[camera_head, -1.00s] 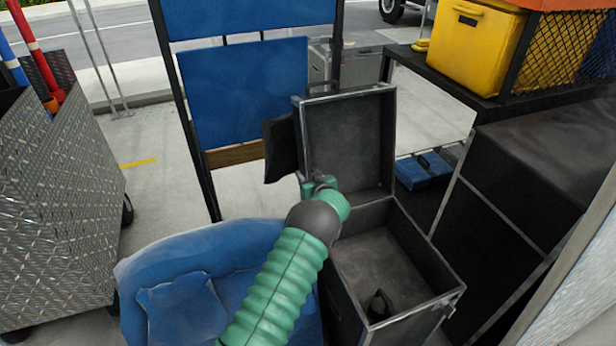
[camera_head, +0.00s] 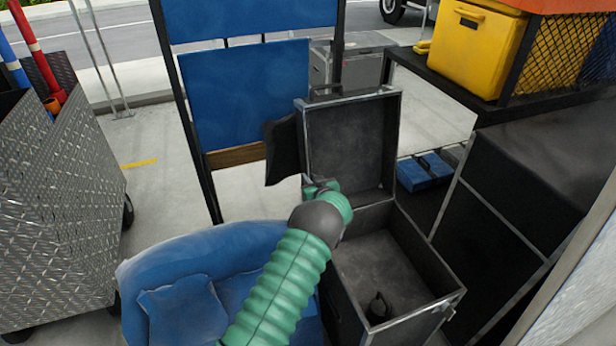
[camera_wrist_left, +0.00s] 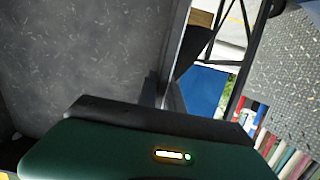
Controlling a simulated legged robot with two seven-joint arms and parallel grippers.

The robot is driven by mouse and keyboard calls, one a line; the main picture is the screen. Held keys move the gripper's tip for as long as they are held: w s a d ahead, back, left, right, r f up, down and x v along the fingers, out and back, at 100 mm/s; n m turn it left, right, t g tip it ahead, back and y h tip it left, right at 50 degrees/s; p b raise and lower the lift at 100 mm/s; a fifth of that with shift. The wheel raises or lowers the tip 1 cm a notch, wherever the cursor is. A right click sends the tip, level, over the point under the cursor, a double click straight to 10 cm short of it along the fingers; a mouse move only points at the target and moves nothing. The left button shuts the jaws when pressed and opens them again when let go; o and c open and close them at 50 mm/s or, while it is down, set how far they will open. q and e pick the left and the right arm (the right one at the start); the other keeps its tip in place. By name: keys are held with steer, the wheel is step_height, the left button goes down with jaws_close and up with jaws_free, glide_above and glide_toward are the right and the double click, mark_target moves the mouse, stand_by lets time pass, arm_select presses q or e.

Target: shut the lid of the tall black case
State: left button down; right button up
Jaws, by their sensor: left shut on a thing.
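The tall black case (camera_head: 395,275) stands with its top open, right of the middle in the head view. Its lid (camera_head: 350,140) is raised about upright at the back, its hollow inner side facing me. A small dark object (camera_head: 378,308) lies inside the case. My left gripper (camera_head: 318,188) is at the lower left edge of the lid, shut on that edge; its fingertips are largely hidden. In the left wrist view the dark lid (camera_wrist_left: 80,60) fills the left side, and its metal edge runs down to the gripper. My right gripper is not in view.
A blue chair (camera_head: 195,260) stands close left of the case. A black cabinet (camera_head: 500,230) and a shelf with a yellow box (camera_head: 475,45) are on the right. A blue-panelled frame (camera_head: 245,95) stands behind; a metal cart (camera_head: 55,210) is far left.

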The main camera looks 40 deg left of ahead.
arm_select(q)
steer(key=shift+p+v, duration=0.6)
steer(key=shift+v, duration=0.65)
steer(key=shift+d, duration=0.2)
steer(key=shift+s, duration=0.1)
steer(key=v, duration=0.1)
steer(key=p+v, duration=0.2)
steer(key=v, duration=0.1)
steer(key=shift+f, duration=0.4)
steer(key=shift+d, duration=0.15)
steer(key=d, duration=0.1)
steer(key=s+d, duration=0.1)
steer(key=d+p, duration=0.1)
steer(key=shift+s+f, duration=0.25)
steer(key=shift+s, duration=0.1)
steer(key=shift+d, duration=0.2)
